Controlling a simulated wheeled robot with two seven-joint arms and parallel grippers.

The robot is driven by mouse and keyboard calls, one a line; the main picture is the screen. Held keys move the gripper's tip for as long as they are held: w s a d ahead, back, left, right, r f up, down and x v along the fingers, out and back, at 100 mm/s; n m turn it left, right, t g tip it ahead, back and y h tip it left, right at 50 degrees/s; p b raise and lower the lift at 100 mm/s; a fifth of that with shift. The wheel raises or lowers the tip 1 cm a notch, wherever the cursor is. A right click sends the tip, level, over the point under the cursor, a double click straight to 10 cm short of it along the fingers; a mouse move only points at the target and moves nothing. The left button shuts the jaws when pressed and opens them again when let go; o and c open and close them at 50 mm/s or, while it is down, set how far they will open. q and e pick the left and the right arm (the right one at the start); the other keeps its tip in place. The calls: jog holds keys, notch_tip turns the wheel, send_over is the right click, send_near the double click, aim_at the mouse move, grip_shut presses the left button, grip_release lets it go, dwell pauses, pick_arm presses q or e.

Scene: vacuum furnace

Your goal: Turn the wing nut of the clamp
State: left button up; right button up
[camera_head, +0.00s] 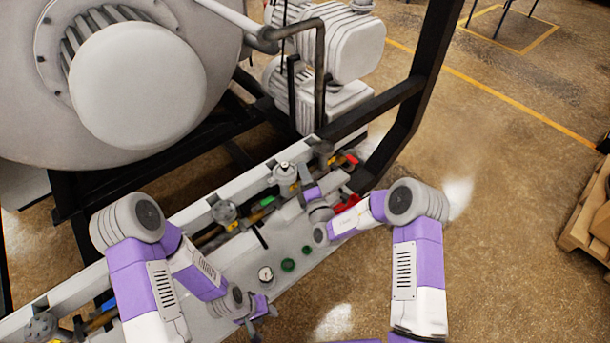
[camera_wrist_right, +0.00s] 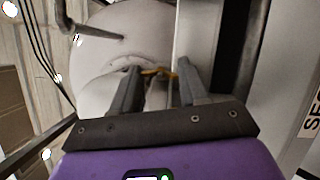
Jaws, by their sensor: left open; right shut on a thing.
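The clamp (camera_head: 286,176) is a small metal fitting on the pipe line along the pale panel, in the middle of the head view. My right gripper (camera_head: 301,184) reaches it from the right. In the right wrist view my right gripper (camera_wrist_right: 157,76) has its two dark fingers around a small yellowish part, apparently the wing nut (camera_wrist_right: 158,72). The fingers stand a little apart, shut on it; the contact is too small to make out. My left gripper (camera_head: 265,320) is open and empty, low beside the panel's front edge, away from the clamp.
The panel carries a dial gauge (camera_head: 265,274) and green buttons (camera_head: 288,265). A similar fitting (camera_head: 224,212) and a red-handled valve (camera_head: 350,160) flank the clamp. A black frame post (camera_head: 425,75) and the large furnace vessel (camera_head: 135,85) stand behind. Floor at right is clear up to a pallet (camera_head: 585,225).

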dwell(0.3)
jog(key=o, duration=1.1)
jog(key=shift+s, duration=0.1)
jog(key=v, duration=0.7)
jog(key=shift+s+d, duration=0.1)
jog(key=shift+s, duration=0.05)
